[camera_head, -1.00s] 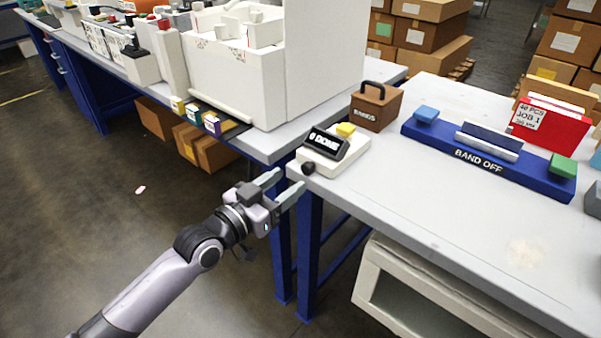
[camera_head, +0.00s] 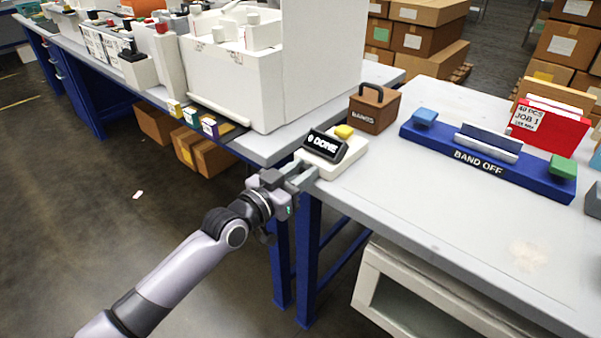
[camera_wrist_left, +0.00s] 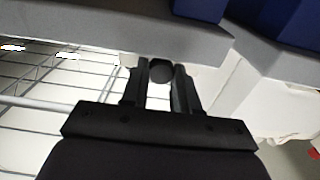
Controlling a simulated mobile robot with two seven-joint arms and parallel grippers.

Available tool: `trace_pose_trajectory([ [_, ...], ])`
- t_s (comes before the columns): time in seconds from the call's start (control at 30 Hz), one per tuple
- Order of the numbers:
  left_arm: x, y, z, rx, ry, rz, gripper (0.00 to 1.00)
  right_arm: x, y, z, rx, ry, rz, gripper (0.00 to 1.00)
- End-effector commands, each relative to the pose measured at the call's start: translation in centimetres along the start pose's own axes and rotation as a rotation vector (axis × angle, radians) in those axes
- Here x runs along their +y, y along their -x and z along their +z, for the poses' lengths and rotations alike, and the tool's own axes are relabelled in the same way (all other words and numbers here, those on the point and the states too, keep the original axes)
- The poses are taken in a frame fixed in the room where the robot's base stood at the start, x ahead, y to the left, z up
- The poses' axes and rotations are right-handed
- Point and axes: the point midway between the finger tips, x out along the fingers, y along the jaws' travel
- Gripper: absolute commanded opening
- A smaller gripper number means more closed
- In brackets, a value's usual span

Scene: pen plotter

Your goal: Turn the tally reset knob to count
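The tally unit (camera_head: 351,160) is a cream box at the near left corner of the grey table. Its tilted black display (camera_head: 325,146) reads "0 DONE", and a yellow button (camera_head: 344,131) sits behind it. The tally reset knob, a small dark knob on the unit's front, is hidden by my fingers in the head view. In the left wrist view the knob (camera_wrist_left: 160,70) sits between my fingertips, with little or no gap on either side. My left gripper (camera_head: 308,175) is closed in around it, and the fingers look shut on it. My right gripper is not in view.
A brown "BANDS" box (camera_head: 374,110) stands just behind the tally unit. A blue "BAND OFF" station (camera_head: 480,160) lies to the right, with a red job box (camera_head: 548,128) behind it. A large white machine (camera_head: 235,80) stands on the left bench. The table front is clear.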

Motion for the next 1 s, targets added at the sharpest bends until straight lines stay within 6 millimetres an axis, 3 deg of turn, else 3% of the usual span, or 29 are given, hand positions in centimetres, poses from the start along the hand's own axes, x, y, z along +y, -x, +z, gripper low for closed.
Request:
trace_pose_trajectory([
  [0.57,-0.05,0.02,0.05,0.0,0.125,0.0,0.0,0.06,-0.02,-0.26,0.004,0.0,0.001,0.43],
  [0.6,-0.05,0.02,0.05,0.0,0.125,0.0,0.36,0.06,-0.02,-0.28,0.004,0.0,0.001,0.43],
  [0.67,-0.05,0.03,0.05,0.0,0.125,0.0,0.53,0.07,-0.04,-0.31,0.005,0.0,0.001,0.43],
  [1.0,-0.07,0.26,0.03,0.0,0.124,0.0,0.53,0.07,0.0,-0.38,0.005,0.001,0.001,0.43],
])
